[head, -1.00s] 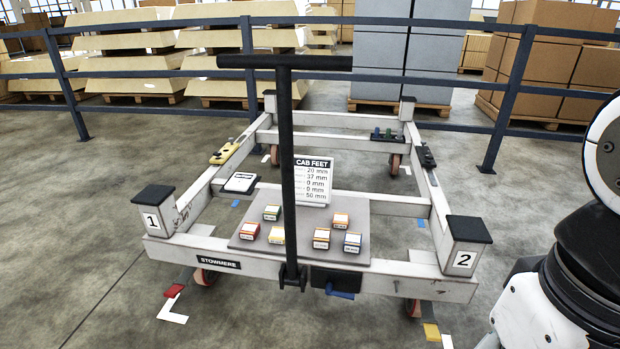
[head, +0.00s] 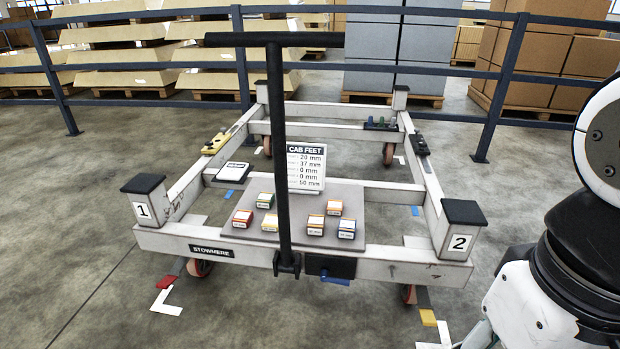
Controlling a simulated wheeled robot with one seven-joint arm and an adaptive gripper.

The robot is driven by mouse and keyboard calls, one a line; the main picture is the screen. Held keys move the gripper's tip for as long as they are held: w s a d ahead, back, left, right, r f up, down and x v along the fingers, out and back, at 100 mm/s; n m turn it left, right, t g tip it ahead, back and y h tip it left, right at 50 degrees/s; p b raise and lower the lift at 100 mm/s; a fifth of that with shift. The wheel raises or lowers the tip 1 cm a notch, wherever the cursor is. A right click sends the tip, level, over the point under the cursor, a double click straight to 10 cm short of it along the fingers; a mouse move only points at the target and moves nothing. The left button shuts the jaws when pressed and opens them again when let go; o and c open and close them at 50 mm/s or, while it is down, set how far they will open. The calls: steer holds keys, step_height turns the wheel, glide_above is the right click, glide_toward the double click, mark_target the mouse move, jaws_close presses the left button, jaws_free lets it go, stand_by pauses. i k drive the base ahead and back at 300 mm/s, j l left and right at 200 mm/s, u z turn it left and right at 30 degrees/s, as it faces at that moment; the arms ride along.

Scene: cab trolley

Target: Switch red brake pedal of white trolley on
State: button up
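The white trolley (head: 375,269) stands ahead of me, a white frame with black-capped corner posts marked 1 and 2. Its red brake pedal (head: 167,282) sticks out low at the front left, near the wheel (head: 199,267) under post 1. A yellow pedal (head: 428,317) sticks out at the front right, below post 2. At this distance I cannot tell whether the red pedal is pressed down or raised. Part of my arm shows at the right edge. My gripper is out of view.
A black T-handle (head: 281,150) rises from the trolley's front beam, with a blue lever (head: 334,280) beside its base. Several small boxes and a CAB FEET sign (head: 306,167) sit on the trolley. A dark railing (head: 500,95) runs behind. The floor at left is clear.

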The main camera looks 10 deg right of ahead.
mark_target(168, 280)
steer(key=u, duration=1.05)
steer(key=i+j, duration=0.25)
steer(key=i, duration=0.15)
steer(key=i+j+u, duration=0.1)
steer(key=i, duration=0.25)
steer(key=i+j+u, duration=0.1)
steer(key=i+j, duration=0.2)
steer(key=i, duration=0.1)
